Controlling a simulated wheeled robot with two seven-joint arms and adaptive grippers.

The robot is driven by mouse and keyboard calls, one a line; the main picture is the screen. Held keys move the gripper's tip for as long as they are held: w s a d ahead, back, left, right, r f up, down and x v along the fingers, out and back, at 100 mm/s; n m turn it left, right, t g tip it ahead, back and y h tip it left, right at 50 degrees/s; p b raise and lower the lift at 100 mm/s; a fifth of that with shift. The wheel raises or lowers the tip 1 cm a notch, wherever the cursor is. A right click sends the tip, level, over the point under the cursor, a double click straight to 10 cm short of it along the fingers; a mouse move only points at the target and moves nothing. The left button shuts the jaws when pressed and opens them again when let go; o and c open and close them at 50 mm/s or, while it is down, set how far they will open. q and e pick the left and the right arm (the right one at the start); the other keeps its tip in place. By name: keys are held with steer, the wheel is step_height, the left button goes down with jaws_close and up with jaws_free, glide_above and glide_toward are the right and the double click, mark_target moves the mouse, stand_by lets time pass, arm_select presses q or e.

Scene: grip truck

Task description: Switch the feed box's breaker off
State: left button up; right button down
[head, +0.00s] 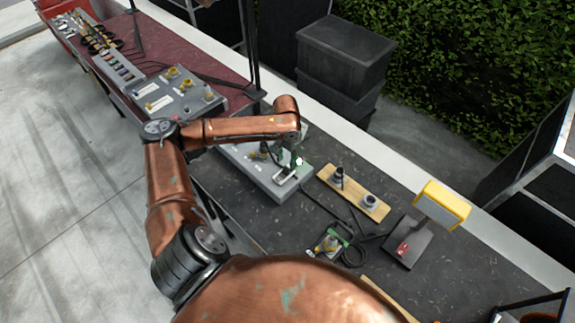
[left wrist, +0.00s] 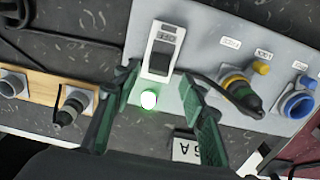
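The feed box (head: 240,160) is a grey box on the dark table, partly hidden by my left arm in the head view. Its face (left wrist: 215,35) fills much of the left wrist view. The breaker (left wrist: 163,50) is a black rocker in a white frame; it also shows in the head view (head: 286,175). A lit green lamp (left wrist: 149,100) sits beside it. My left gripper (left wrist: 158,78) is open, its green fingers on either side of the lamp and close to the breaker's near end. I cannot tell whether they touch the box. My right gripper is not in view.
Yellow-black (left wrist: 240,92) and blue (left wrist: 297,103) connectors sit on the box beside the breaker. A wooden strip with sockets (head: 353,192), a yellow-headed work lamp (head: 442,204) and cables lie to the right. Another grey box (head: 180,97) stands at the left.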

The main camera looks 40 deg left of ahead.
mark_target(287, 167)
arm_select(q)
step_height(287, 167, down, 2)
steer(key=shift+f, duration=0.2)
steer(key=shift+d+f, duration=0.1)
steer(key=shift+f, duration=0.3)
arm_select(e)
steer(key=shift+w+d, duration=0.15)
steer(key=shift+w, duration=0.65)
arm_select(q)
steer(key=shift+c, duration=0.2)
steer(key=c, duration=0.6)
jaws_close()
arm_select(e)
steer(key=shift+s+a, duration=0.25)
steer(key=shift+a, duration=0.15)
